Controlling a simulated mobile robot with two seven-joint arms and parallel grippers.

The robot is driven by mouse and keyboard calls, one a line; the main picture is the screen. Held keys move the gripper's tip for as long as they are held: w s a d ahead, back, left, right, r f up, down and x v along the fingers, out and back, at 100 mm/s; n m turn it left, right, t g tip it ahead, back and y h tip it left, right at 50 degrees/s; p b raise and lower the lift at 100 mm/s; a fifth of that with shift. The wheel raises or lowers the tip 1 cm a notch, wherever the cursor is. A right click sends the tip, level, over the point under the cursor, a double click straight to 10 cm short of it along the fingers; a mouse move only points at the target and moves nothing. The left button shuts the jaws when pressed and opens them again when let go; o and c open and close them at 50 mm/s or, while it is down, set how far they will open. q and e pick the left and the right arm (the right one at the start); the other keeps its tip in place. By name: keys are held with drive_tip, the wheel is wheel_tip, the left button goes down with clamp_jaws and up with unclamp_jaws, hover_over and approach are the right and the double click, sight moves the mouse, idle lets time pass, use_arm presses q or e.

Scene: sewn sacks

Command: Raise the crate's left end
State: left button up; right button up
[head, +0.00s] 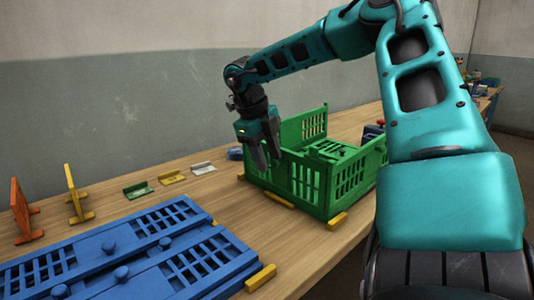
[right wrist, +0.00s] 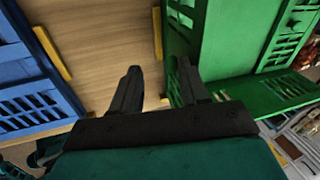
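The green crate (head: 312,182) stands on the wooden table in the head view, with slotted walls and a panel standing higher at its back. It also shows in the right wrist view (right wrist: 222,45). My right gripper (head: 266,160) is above the crate's left end, pointing down. In the right wrist view my right gripper (right wrist: 160,80) has its fingers apart with nothing between them that I can see clamped. One finger is over bare table outside the crate; the other overlaps the green wall, and I cannot tell whether it touches. My left gripper is not in view.
Blue slotted panels (head: 112,247) lie on the table at the front left. Yellow blocks (head: 338,220) sit beside the crate's base. Small orange and yellow stands (head: 74,193) and flat coloured pieces (head: 172,177) are along the wall. Bare table lies between panels and crate.

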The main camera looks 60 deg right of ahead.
drive_tip(key=p+v, duration=0.2)
drive_tip(key=v, duration=1)
drive_tip(key=shift+r, duration=0.45)
